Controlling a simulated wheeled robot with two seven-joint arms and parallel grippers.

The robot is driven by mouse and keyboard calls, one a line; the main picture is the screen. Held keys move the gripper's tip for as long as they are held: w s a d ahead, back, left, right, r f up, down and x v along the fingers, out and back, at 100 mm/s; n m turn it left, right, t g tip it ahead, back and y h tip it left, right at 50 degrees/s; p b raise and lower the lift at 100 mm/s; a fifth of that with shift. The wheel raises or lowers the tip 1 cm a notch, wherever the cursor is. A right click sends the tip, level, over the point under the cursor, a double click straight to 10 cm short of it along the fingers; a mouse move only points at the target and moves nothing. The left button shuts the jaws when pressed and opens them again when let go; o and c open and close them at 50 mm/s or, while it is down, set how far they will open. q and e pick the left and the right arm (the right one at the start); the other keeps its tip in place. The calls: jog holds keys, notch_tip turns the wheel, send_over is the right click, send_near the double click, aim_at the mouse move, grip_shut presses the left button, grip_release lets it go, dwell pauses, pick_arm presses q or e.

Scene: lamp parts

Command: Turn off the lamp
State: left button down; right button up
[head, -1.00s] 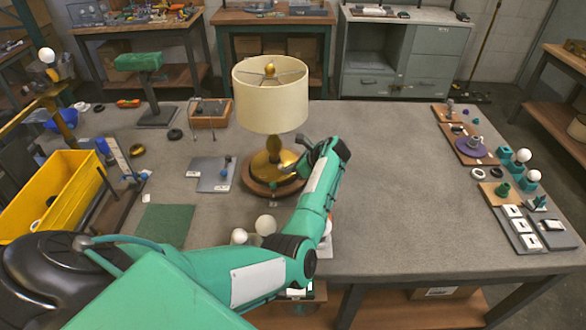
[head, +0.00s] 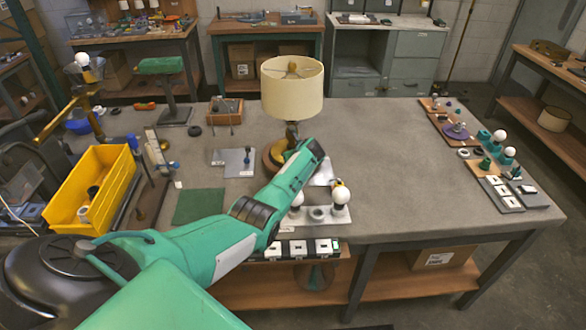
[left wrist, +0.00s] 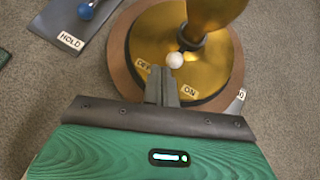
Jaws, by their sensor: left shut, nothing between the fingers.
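The lamp has a cream shade (head: 292,92) and a round gold base on a wooden disc, standing upright mid-table in the head view. In the left wrist view the gold base (left wrist: 211,62) carries a small lever with a white ball tip (left wrist: 175,60). The ball sits between the OFF label (left wrist: 143,64) and the ON label (left wrist: 189,90). My left gripper (left wrist: 163,82) is shut and empty, its tips close beside the ball; I cannot tell if they touch. In the head view my left arm hides part of the base. My right gripper is not in view.
A grey plate marked HOLD (left wrist: 75,28) with a blue-knobbed lever lies left of the lamp. A panel with white bulbs (head: 340,215) lies at the table's front edge. A yellow bin (head: 92,190) stands left.

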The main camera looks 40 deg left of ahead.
pick_arm(q)
jog(key=shift+a+m, duration=0.2)
jog(key=shift+m, duration=0.1)
jog(key=shift+w+f, duration=0.1)
jog(key=shift+f, duration=0.05)
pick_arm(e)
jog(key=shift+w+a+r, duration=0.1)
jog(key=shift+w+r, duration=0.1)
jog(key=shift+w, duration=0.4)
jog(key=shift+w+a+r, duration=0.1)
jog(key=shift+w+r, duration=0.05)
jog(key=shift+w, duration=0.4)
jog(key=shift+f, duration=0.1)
